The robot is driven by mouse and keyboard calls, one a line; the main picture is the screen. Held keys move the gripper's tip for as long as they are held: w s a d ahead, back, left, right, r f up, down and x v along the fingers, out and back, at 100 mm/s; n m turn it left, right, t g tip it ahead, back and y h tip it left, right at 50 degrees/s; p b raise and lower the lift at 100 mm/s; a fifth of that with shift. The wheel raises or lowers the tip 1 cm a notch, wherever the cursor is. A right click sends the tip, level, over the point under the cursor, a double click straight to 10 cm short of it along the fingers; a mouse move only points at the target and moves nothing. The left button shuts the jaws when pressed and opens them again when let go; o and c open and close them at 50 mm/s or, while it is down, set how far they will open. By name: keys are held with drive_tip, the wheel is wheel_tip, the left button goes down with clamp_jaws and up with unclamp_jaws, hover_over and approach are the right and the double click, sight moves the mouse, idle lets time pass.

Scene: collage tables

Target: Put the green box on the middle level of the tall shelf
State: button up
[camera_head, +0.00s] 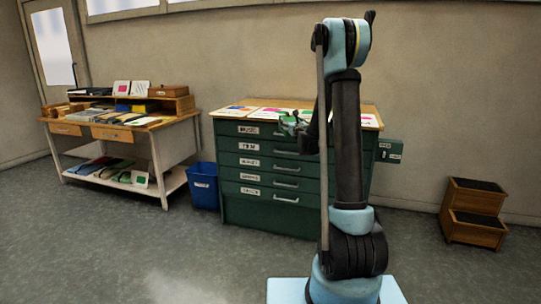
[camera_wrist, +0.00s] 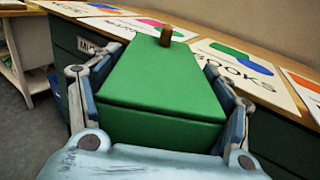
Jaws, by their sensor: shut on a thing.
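A green box (camera_wrist: 160,85) sits between the two fingers of my gripper (camera_wrist: 164,64) in the wrist view, with a finger along each side. My gripper is shut on it. In the head view the box (camera_head: 289,122) is small and partly hidden by my gripper (camera_head: 300,125), in front of the top of the green drawer cabinet. A brown peg (camera_wrist: 166,36) shows at the far end of the box; I cannot tell whether it is part of it. No tall shelf can be made out in either view.
The green drawer cabinet (camera_head: 245,172) has printed sheets (camera_head: 240,110) on its wooden top. A wooden desk (camera_head: 140,134) with a low shelf stands at left. A blue bin (camera_head: 203,185) is between them. A step stool (camera_head: 474,213) is at right. The floor (camera_head: 100,245) at front left is clear.

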sight(286, 133)
drive_tip(key=a+f, duration=0.1)
drive_tip(key=f, duration=0.1)
drive_tip(key=a+f+m+h, duration=0.1)
drive_tip(key=f, duration=0.1)
drive_tip(key=f+h, duration=0.1)
drive_tip(key=shift+w+a+f, duration=0.1)
drive_tip(key=shift+a+f, duration=0.3)
drive_tip(key=d+f+m+h, duration=0.1)
drive_tip(key=d+f, duration=0.3)
drive_tip(key=d, duration=0.6)
drive_tip(key=shift+d+f, duration=0.2)
drive_tip(key=shift+d, duration=0.15)
